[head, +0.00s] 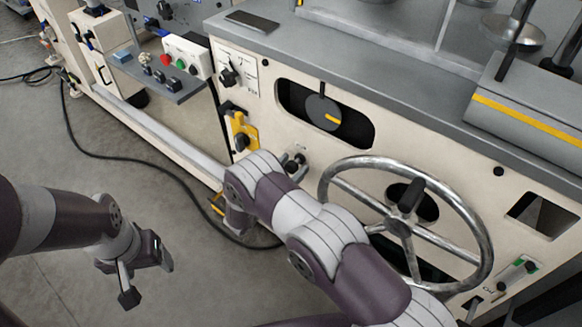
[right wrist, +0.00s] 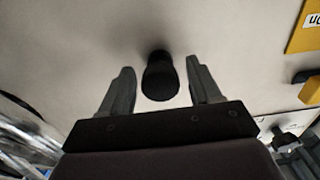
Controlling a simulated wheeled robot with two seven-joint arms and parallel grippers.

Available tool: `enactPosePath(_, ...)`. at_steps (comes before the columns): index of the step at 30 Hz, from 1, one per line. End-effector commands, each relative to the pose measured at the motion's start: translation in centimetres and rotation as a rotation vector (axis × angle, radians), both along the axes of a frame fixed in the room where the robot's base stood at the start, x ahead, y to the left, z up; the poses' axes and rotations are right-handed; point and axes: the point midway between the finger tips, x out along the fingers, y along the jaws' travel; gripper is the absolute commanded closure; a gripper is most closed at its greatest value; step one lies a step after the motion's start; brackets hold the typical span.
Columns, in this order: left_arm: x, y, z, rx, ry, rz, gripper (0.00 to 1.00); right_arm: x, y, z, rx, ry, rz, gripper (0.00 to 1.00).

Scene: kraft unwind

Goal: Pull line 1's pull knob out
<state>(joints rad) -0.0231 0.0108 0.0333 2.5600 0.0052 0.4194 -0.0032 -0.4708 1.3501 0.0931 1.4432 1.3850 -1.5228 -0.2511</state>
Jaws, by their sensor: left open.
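A black round knob (right wrist: 160,78) sticks out from the cream panel in the right wrist view. My right gripper (right wrist: 160,70) is open there, with one finger on each side of the knob. Gaps show between both fingers and the knob. In the head view this knob cannot be made out, and my right arm covers that part of the panel. I cannot read a line label on it. My left gripper (head: 147,278) is open and empty over the floor at the lower left.
A large metal handwheel (head: 478,262) stands out from the panel close to my right arm. A yellow plate with a black knob (head: 243,135) and small black knobs (head: 293,163) are above the arm. A button box (head: 187,57) is at upper left. A black cable (head: 110,158) lies on the floor.

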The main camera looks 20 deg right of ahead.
Motion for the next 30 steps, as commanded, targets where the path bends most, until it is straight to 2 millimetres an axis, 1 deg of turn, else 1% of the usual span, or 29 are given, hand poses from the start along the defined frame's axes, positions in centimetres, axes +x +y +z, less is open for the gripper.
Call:
enactPosePath(1, 0.0, 0.0, 0.0, 0.0, 0.0, 0.0, 0.3, 0.0, 0.0, 0.0, 0.0, 0.0, 0.0, 0.54)
enactPosePath(2, 0.0, 0.0, 0.0, 0.0, 0.0, 0.0, 0.3, 0.0, 0.0, 0.0, 0.0, 0.0, 0.0, 0.64)
enactPosePath(3, 0.0, 0.0, 0.0, 0.0, 0.0, 0.0, 0.3, 0.0, 0.0, 0.0, 0.0, 0.0, 0.0, 0.77)
enactPosePath(5, 0.0, 0.0, 0.0, 0.0, 0.0, 0.0, 0.3, 0.0, 0.0, 0.0, 0.0, 0.0, 0.0, 0.97)
enactPosePath(6, 0.0, 0.0, 0.0, 0.0, 0.0, 0.0, 0.3, 0.0, 0.0, 0.0, 0.0, 0.0, 0.0, 1.0)
enactPosePath(11, 0.0, 0.0, 0.0, 0.0, 0.0, 0.0, 0.3, -0.3, 0.5, 0.0, 0.001, 0.0, 0.001, 1.0)
enactPosePath(15, 0.0, 0.0, 0.1, 0.0, 0.0, 0.0, 0.3, -1.5, 2.1, 0.0, 0.001, -0.001, 0.003, 1.0)
enactPosePath(18, 0.0, 0.0, 0.1, 0.0, 0.0, 0.0, 0.3, -2.1, 2.8, 0.0, 0.0, 0.0, 0.001, 1.0)
enactPosePath(25, 0.0, 0.0, 0.1, 0.0, 0.0, 0.0, 0.3, -2.2, 2.8, -0.1, 0.0, 0.002, 0.001, 1.0)
enactPosePath(26, 0.0, 0.0, 0.1, 0.0, 0.0, 0.0, 0.3, -2.2, 2.8, -0.1, 0.0, 0.002, 0.001, 0.5)
enactPosePath(27, 0.0, 0.0, 0.1, 0.0, 0.0, 0.0, 0.3, -2.2, 2.8, -0.1, 0.0, 0.002, 0.001, 0.37)
enactPosePath(28, 0.0, 0.0, 0.1, 0.0, 0.0, 0.0, 0.3, -2.2, 2.8, -0.1, 0.0, 0.002, 0.001, 0.35)
enactPosePath(30, 0.0, 0.0, 0.1, 0.0, 0.0, 0.0, 0.3, -2.2, 2.8, -0.1, 0.0, 0.001, 0.001, 0.35)
